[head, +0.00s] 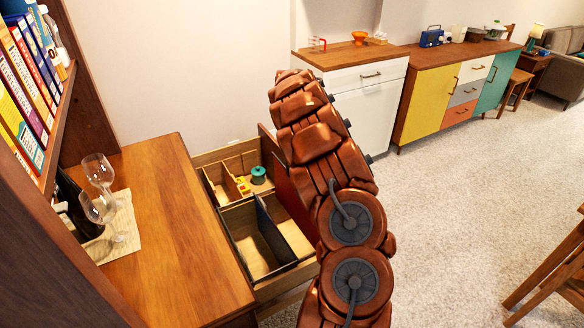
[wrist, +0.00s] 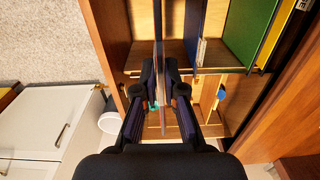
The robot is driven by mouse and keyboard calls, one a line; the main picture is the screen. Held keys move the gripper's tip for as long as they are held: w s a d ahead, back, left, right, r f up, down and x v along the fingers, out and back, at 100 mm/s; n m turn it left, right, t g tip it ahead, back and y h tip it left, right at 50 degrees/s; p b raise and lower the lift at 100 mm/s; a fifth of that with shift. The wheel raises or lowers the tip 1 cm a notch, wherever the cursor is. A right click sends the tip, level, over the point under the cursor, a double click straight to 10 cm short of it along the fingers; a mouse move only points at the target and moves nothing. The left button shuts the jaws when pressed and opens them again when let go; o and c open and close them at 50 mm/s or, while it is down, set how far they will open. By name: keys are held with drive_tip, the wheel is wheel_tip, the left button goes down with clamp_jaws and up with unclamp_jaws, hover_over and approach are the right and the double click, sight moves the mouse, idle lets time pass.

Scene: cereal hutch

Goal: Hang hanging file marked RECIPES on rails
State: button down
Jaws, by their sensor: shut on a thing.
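In the wrist view my gripper (wrist: 160,98) is shut on a thin flat upright piece (wrist: 159,38), seen edge-on between the fingers. It looks like the hanging file, but no RECIPES marking can be read. It is over the open wooden drawer, whose divider (wrist: 204,70) shows beside it. In the head view the drawer (head: 216,205) stands open with several compartments, and a dark thin panel (head: 271,232) stands in the near part. My arm hides part of the drawer there, and my gripper and the held piece cannot be made out. I cannot tell whether the piece touches any rail.
A teal round pot (head: 258,175) and small yellow and red items (head: 243,186) lie in the far compartments. Two glasses (head: 100,172) stand on the desk top (head: 165,225) left of the drawer. A white cabinet (head: 367,112) stands beyond.

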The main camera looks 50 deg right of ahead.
sight(292, 193)
drive_tip(key=shift+f+b, duration=2.7)
drive_tip(key=shift+f, duration=5.35)
drive_tip(key=c, duration=1.2)
unclamp_jaws()
drive_tip(key=shift+o, duration=0.4)
drive_tip(key=shift+o, duration=1.3)
drive_tip(key=shift+r, duration=2.5)
drive_tip(key=shift+r, duration=0.1)
